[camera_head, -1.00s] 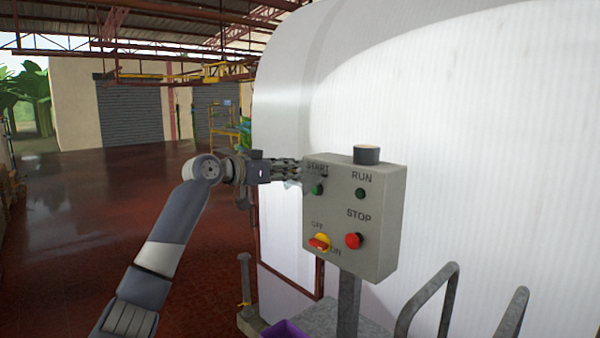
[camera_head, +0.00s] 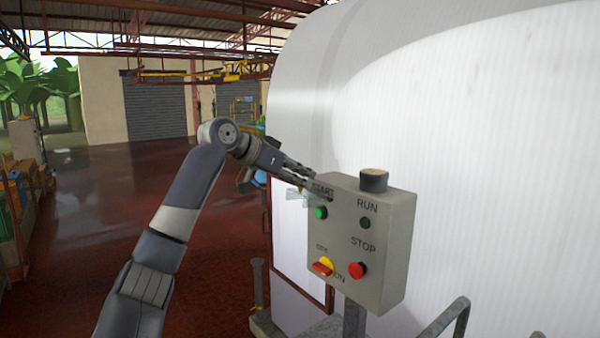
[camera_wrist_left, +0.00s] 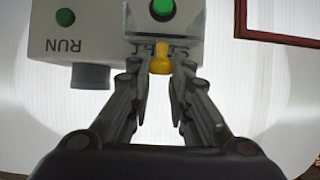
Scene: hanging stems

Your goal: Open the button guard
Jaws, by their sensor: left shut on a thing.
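The grey control box (camera_head: 345,245) stands in front of the white tank, with START, RUN and STOP labels. The green START button (camera_head: 320,213) is in plain sight at its upper left. The button guard (camera_head: 298,193) looks like a small translucent piece beside the START label. My left gripper (camera_head: 308,183) reaches in from the left at the box's upper left edge. In the left wrist view, its fingers are shut on a yellow knob (camera_wrist_left: 160,63), apparently the guard's handle, just beside the START button (camera_wrist_left: 161,8). The fingers hide part of the START label. My right gripper is not in view.
A red STOP button (camera_head: 356,270), a yellow and red OFF/ON switch (camera_head: 323,268) and a dark round cap (camera_head: 373,180) are on the box. The white tank (camera_head: 480,150) fills the right. Grey rails stand at the lower right. Open red floor lies left.

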